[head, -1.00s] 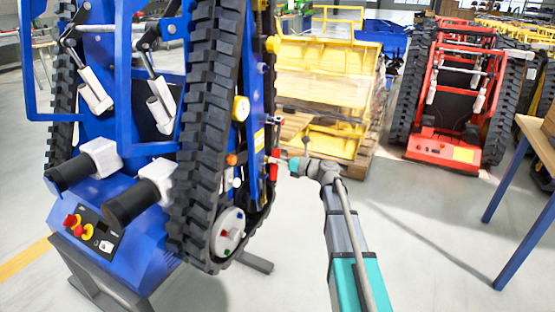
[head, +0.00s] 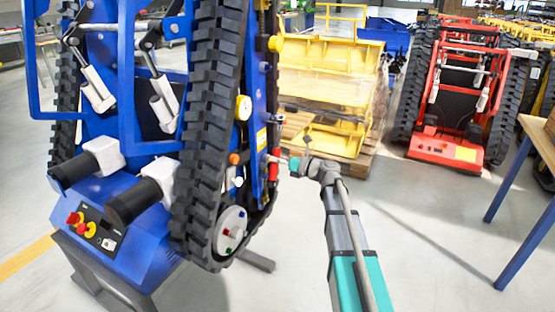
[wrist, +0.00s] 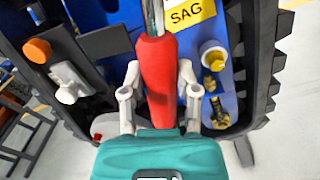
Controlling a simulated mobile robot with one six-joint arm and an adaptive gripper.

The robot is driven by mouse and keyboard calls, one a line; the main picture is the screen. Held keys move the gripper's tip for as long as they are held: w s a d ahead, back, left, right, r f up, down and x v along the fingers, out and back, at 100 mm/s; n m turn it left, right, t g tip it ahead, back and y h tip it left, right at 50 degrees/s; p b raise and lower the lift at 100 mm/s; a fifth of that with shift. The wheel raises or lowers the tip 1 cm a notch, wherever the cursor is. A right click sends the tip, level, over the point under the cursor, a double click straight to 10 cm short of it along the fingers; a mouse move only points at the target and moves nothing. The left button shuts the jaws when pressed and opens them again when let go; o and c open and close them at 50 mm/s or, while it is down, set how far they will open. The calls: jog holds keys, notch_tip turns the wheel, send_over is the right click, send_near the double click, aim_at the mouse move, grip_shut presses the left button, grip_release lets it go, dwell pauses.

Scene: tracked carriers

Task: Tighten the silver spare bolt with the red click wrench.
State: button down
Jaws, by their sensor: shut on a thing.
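The red click wrench (wrist: 158,80) stands roughly upright in the wrist view, with its red grip between my fingers and its silver shaft running up out of the top edge. In the head view its red grip (head: 273,172) shows small at the right side of the blue carrier. My gripper (wrist: 160,98) is shut on the red grip, one finger on each side. In the head view my gripper (head: 288,164) reaches the carrier from the right. The wrench's head end is out of the wrist view. I cannot make out the silver spare bolt in either view.
Yellow frames (head: 330,80) stand behind.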

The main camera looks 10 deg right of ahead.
jog(key=shift+s+a+r, duration=0.1)
jog(key=shift+s, duration=0.05)
jog(key=shift+s+a+r+m+p, duration=0.3)
jog(key=shift+s+m, duration=0.1)
jog(key=shift+m, duration=0.1)
dwell(0.5)
jog(key=shift+s+a+r+m+p, duration=0.35)
jog(key=shift+s+m, duration=0.1)
jog(key=shift+m, duration=0.15)
jog(key=shift+w+f, duration=0.1)
jog(key=shift+f, duration=0.05)
jog(key=shift+w+d+f+n+b, duration=0.25)
jog(key=shift+w+d+n+b, duration=0.15)
jog(key=shift+n, duration=0.2)
jog(key=shift+w+d+f, duration=0.1)
jog(key=shift+w, duration=0.05)
